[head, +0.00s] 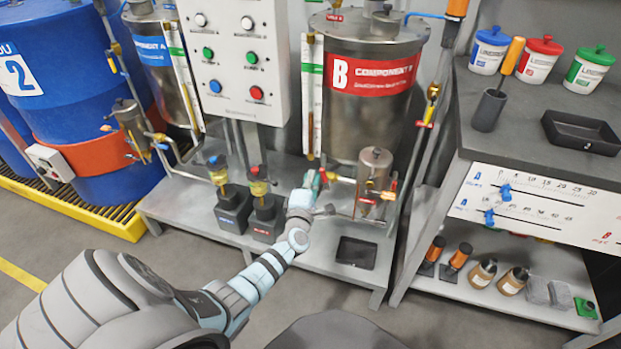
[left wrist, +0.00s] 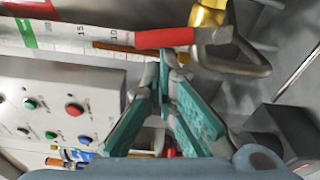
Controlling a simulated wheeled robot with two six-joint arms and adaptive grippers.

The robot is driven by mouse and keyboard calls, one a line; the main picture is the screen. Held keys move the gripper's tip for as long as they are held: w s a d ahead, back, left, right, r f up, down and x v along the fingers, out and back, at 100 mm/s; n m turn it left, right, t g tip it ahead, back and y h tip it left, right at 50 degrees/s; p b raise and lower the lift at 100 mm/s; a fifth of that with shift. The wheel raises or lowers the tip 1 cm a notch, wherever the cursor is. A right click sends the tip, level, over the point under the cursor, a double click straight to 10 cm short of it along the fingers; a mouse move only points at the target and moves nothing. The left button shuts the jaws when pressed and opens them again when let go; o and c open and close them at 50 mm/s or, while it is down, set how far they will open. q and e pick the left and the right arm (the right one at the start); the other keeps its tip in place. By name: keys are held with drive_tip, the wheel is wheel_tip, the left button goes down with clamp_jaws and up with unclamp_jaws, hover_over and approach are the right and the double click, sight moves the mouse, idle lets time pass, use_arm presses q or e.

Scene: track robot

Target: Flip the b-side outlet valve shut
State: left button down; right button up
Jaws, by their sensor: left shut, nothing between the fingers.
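The tank marked B (head: 370,100) stands at the middle back, with a white level strip (head: 311,85) down its left side. Outlet piping with small red and brass parts sits under it. My left gripper (head: 312,183) is at this piping, just below the strip's lower end. In the left wrist view, my left gripper (left wrist: 168,62) is shut and empty, with its fingertips close below a red bar (left wrist: 165,38) beside a brass fitting (left wrist: 207,14). I cannot tell whether they touch, or how the outlet valve stands. My right gripper is not in view.
A metal canister (head: 374,168) stands right of my gripper, and two dark pumps (head: 234,208) stand left of it. A black tray (head: 356,252) lies on the platform in front. The control box (head: 235,60) is above left, and a grey bench (head: 455,130) stands at right.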

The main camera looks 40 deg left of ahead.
use_arm(q)
drive_tip(key=a+f+b, duration=0.2)
drive_tip(key=a, duration=0.2)
drive_tip(key=r+p+v, duration=0.1)
drive_tip(key=p+v, duration=0.3)
drive_tip(key=v, duration=0.6)
drive_tip(key=shift+s+d+p, duration=0.2)
drive_tip(key=shift+s+p, duration=0.05)
drive_tip(key=shift+p, duration=0.05)
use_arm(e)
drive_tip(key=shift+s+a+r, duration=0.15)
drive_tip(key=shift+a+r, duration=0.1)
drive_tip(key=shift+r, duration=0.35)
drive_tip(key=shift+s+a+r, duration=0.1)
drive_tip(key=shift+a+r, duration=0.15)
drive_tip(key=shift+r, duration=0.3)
